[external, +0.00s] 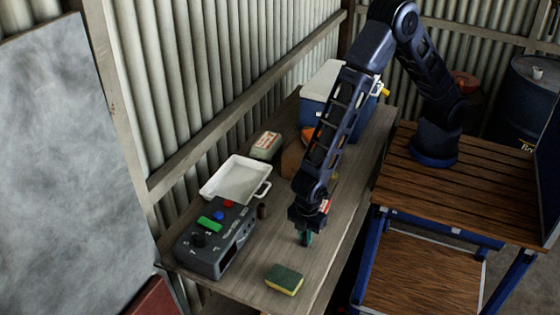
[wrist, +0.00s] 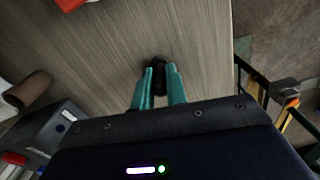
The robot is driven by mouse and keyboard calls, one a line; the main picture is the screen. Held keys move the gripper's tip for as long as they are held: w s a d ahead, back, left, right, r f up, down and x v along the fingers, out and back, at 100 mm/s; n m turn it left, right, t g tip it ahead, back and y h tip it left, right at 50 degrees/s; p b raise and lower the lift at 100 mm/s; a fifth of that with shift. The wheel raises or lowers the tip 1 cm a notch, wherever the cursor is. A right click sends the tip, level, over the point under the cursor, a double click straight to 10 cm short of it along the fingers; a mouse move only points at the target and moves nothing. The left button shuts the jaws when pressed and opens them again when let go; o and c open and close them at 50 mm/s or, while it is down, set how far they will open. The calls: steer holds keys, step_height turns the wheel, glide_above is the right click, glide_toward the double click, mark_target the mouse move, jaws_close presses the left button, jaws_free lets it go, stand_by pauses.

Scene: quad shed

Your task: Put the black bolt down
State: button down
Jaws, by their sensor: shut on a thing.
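My gripper (external: 305,239) points down just over the wooden bench top (external: 334,236), with its teal fingers close together. In the wrist view, my gripper (wrist: 159,88) is shut on the black bolt (wrist: 157,64). The dark round end of the bolt shows between and just past the fingertips. The rest of it is hidden by the fingers. In the external view I cannot make the bolt out. Whether it touches the bench top I cannot tell.
A yellow-green sponge (external: 284,280) lies in front of my gripper. A grey control box (external: 214,240), a white tray (external: 229,197) and a small brown cylinder (external: 262,211) are to the left. A blue-and-white cooler (external: 322,84) stands behind. Bare bench lies right of my gripper.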

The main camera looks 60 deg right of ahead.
steer(key=shift+f, duration=0.15)
steer(key=c, duration=1.4)
jaws_free()
step_height(320, 180, up, 12)
steer(key=shift+r, duration=0.2)
